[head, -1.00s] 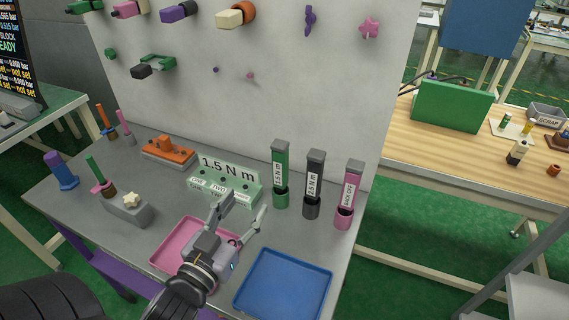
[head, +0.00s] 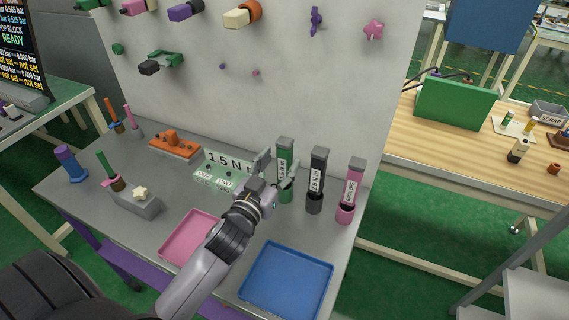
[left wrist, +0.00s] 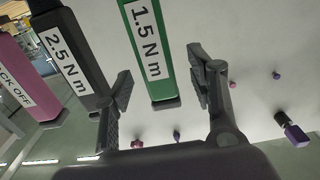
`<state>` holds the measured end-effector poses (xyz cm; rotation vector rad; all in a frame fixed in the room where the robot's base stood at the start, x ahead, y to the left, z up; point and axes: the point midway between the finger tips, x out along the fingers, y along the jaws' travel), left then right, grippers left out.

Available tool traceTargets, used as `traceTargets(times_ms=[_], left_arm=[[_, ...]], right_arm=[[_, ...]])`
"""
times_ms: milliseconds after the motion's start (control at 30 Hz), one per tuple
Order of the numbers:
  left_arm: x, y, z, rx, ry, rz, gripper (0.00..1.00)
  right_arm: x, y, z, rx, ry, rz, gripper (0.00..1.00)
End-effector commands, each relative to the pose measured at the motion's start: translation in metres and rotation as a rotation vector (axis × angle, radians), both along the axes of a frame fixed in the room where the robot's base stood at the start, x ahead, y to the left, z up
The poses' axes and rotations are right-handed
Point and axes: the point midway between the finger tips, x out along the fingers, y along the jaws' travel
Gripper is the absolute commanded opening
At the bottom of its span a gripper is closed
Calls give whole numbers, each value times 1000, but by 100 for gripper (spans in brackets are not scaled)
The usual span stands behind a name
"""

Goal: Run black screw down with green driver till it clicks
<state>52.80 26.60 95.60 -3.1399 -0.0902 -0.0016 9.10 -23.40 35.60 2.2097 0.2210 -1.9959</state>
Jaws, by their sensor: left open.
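The green driver (head: 286,150), labelled 1.5 N m, stands upright in its green holder among the drivers at the right of the bench. My left gripper (head: 278,167) is open with its fingers on either side of it. In the left wrist view the green driver (left wrist: 147,45) lies between and beyond the open fingers (left wrist: 163,88), not clamped. The green block (head: 215,181) with a 1.5 N m sign is left of the gripper and partly hidden by it. Small dark spots show on it, but I cannot make out the black screw. My right gripper is not in view.
A dark 2.5 N m driver (head: 317,175) and a pink back-off driver (head: 353,180) stand close on the right. A pink tray (head: 170,248) and a blue tray (head: 288,250) lie in front. A grey panel (head: 300,90) rises behind.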

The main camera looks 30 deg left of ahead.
Motion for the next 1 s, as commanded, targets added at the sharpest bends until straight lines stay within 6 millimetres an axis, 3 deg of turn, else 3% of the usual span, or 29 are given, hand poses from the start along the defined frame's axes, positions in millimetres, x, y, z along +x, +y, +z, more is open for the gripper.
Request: traceTargets(times_ms=[200,467,1000], left_arm=[[27,-1,1,0,0,0,52],[30,-1,0,0,1,-1,52],[30,-1,0,-1,0,0,17]], right_arm=[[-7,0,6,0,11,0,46],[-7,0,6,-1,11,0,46],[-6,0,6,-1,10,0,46]])
